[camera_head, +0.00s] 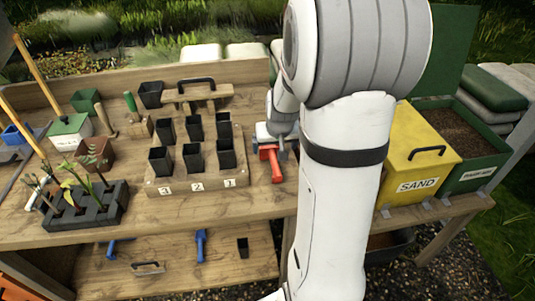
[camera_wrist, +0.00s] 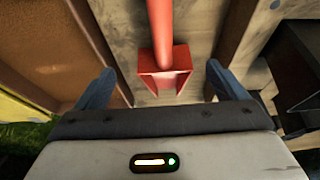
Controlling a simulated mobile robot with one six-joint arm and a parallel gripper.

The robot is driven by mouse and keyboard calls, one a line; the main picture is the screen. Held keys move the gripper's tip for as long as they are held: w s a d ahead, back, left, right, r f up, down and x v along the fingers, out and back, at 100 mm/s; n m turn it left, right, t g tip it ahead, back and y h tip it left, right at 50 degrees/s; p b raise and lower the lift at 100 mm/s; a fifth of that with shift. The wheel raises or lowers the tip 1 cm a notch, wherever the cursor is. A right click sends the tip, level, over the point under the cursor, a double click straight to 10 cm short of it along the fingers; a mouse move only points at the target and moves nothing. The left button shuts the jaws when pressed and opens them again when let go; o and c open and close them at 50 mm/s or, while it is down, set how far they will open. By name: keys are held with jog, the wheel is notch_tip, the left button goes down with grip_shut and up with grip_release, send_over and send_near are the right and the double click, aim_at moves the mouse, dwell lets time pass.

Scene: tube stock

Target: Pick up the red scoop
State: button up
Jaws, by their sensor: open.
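The red scoop (camera_head: 276,169) lies on the wooden bench, to the right of the block of black pots in the head view. In the wrist view the scoop (camera_wrist: 165,82) shows its square open end nearest me and its round handle running up out of the picture. My gripper (camera_wrist: 160,68) is open, with one blue-grey finger on each side of the scoop and a visible gap on both sides. In the head view my gripper (camera_head: 272,143) is at the scoop, partly hidden by my own arm. I cannot tell its exact height over the bench.
A wooden block (camera_head: 200,182) with several black pots stands close to the left. The yellow sand bin (camera_head: 415,155) and a green bin (camera_head: 480,172) stand to the right. A wooden back board (camera_head: 140,75) runs behind. A black seedling tray (camera_head: 85,212) sits at the left.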

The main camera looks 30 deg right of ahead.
aim_at(272, 151)
jog(key=shift+a+p+x, duration=0.15)
jog(key=shift+p+x, duration=0.05)
jog(key=shift+x, duration=1.15)
jog(key=shift+a+p+x, duration=0.15)
jog(key=shift+p+x, duration=0.05)
jog(key=shift+x, duration=1.15)
jog(key=shift+w, duration=0.15)
jog(key=shift+c, duration=0.5)
jog(key=c, duration=1.3)
jog(key=shift+o, duration=0.2)
jog(key=shift+d, duration=0.1)
